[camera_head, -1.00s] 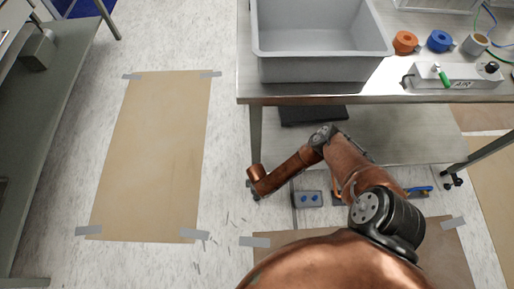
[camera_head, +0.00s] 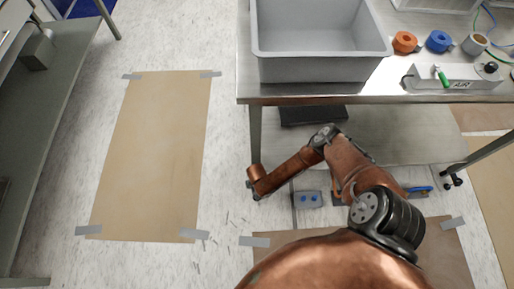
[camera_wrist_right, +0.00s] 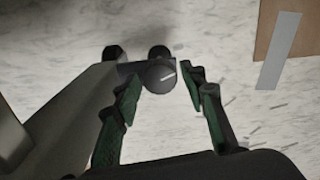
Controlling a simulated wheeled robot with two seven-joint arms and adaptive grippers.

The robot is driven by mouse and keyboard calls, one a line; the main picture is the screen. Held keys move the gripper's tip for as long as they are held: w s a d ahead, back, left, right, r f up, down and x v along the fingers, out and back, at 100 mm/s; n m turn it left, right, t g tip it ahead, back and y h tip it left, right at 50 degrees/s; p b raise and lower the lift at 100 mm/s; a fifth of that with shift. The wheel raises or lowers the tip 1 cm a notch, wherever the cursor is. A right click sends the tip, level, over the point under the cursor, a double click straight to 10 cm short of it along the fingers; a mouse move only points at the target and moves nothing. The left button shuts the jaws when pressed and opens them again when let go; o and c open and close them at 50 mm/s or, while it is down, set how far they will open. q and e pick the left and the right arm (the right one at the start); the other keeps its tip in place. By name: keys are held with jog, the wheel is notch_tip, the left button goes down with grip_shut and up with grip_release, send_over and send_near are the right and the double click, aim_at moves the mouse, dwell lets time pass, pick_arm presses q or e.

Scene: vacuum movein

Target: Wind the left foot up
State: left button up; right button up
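In the right wrist view a dark round foot (camera_wrist_right: 160,77) with a short white line on its face sits beside the grey table leg (camera_wrist_right: 72,112). Two dark rounded parts show just behind it. My right gripper (camera_wrist_right: 160,80) has its green-padded fingers apart, one to each side of the round face. A gap shows at the right finger; I cannot tell whether the left finger touches. In the head view my copper right arm reaches down to the floor by the table's front left leg (camera_head: 255,130); its gripper and the foot are hidden there. My left gripper is out of view.
The steel table (camera_head: 310,100) bears a grey bin (camera_head: 320,68), tape rolls and a control box (camera_head: 455,76). Beneath are a lower shelf (camera_head: 395,135) and a small grey box with blue knobs (camera_head: 308,198). Brown paper (camera_head: 155,150) lies taped on open floor to the left.

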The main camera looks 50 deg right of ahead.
jog(key=shift+r, duration=3.55)
